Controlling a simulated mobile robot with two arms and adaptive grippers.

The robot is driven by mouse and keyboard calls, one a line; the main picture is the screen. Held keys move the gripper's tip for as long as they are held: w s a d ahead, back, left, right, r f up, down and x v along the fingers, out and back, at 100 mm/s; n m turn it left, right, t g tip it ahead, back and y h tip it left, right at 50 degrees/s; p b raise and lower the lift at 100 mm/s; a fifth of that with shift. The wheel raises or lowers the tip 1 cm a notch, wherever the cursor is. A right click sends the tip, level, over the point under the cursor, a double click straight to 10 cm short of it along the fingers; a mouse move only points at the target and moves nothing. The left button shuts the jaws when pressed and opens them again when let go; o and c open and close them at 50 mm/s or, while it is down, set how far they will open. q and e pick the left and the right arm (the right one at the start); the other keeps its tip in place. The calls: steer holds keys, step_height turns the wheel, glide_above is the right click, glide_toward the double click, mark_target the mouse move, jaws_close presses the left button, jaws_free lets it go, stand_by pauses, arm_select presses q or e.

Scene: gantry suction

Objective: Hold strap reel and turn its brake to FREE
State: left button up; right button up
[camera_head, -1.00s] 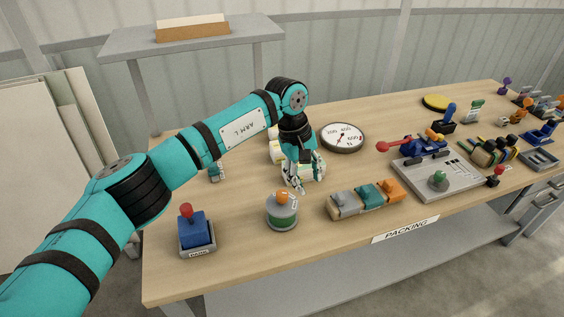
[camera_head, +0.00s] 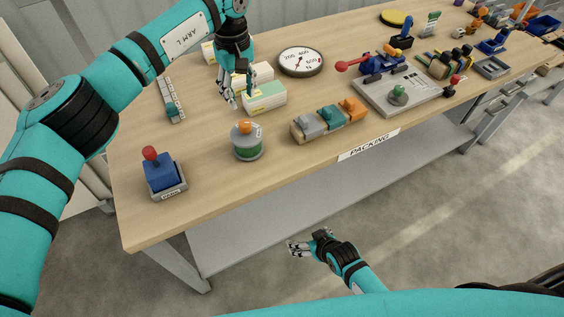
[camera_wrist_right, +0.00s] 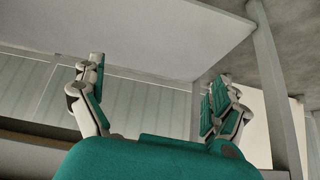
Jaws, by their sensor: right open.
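The strap reel (camera_head: 247,145) looks like a short grey and green drum with an orange knob (camera_head: 245,127) on top and a small white label. It stands upright near the front edge of the table. My left gripper (camera_head: 238,101) points down behind the reel, in front of a white and green box, apart from the reel; its fingers look spread and empty. My right gripper (camera_head: 292,247) is open and empty, in front of the table and below its top. Its spread fingers also show in the right wrist view (camera_wrist_right: 155,75). The brake's setting is too small to read.
A blue block with a red knob (camera_head: 162,172) stands left of the reel. A tray of grey, teal and orange pieces (camera_head: 328,121) stands to its right. Boxes (camera_head: 265,97) and a dial (camera_head: 301,61) are behind. The wooden tabletop (camera_head: 205,205) is clear in front.

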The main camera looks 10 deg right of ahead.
steer(key=w+a+r+t+y, duration=0.1)
steer(key=w+a+r, duration=0.15)
steer(key=r, duration=0.45)
steer(key=w+a+r+t+y, duration=0.1)
steer(key=w+a+r, duration=0.1)
steer(key=w+r, duration=0.35)
steer(key=n+t+y, duration=0.2)
steer(key=t, duration=0.1)
glide_toward(247, 140)
steer(key=shift+h, duration=0.3)
steer(key=x, duration=0.4)
steer(key=f+x, duration=0.1)
steer(key=x, duration=0.3)
steer(key=d+x, duration=0.1)
steer(key=x, duration=0.4)
steer(key=shift+f, duration=0.3)
steer(key=shift+c, duration=0.4)
steer(key=c, duration=1.6)
